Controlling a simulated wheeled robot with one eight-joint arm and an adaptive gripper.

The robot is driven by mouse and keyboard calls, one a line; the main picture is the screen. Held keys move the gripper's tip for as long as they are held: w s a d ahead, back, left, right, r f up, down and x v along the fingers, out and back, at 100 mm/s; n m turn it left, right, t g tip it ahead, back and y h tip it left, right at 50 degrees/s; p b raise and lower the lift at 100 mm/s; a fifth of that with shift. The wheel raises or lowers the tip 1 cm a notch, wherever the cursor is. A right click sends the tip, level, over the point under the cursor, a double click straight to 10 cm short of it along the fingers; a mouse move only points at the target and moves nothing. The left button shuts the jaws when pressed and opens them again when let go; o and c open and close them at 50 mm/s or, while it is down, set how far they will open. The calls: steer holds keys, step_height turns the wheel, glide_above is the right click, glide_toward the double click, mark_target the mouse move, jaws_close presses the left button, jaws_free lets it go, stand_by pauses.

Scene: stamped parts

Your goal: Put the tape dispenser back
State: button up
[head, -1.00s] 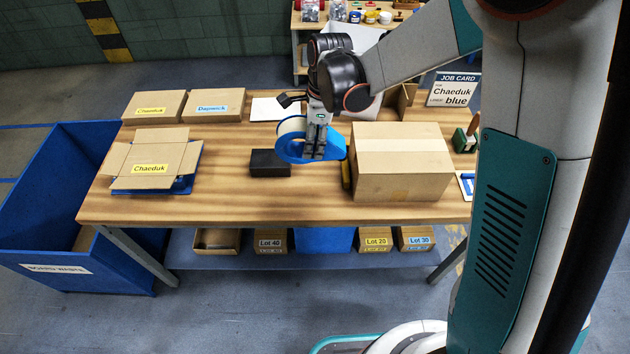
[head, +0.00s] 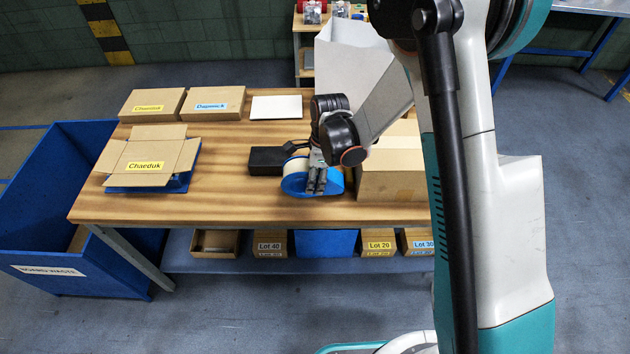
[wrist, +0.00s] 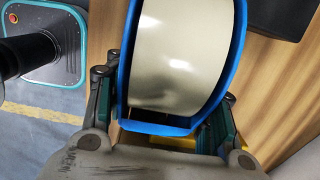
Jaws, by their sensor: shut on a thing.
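The blue tape dispenser (head: 296,184) with its cream tape roll is in my gripper (head: 318,190), over the front middle of the wooden bench (head: 230,208). In the wrist view the tape dispenser (wrist: 127,70) fills the middle, with a finger of my gripper (wrist: 165,115) on each side of it. My gripper is shut on it. I cannot tell whether the dispenser touches the bench top.
A closed carton (head: 395,183) stands close to the right, partly behind my arm. A black block (head: 266,160) lies just left. An open Chaeduk box (head: 146,158) sits on a blue tray further left. Bare bench lies between the open box and the black block.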

steer(key=shift+f, duration=0.45)
steer(key=shift+f, duration=0.2)
steer(key=o, duration=1.1)
steer(key=shift+c, duration=0.2)
steer(key=shift+r, duration=0.1)
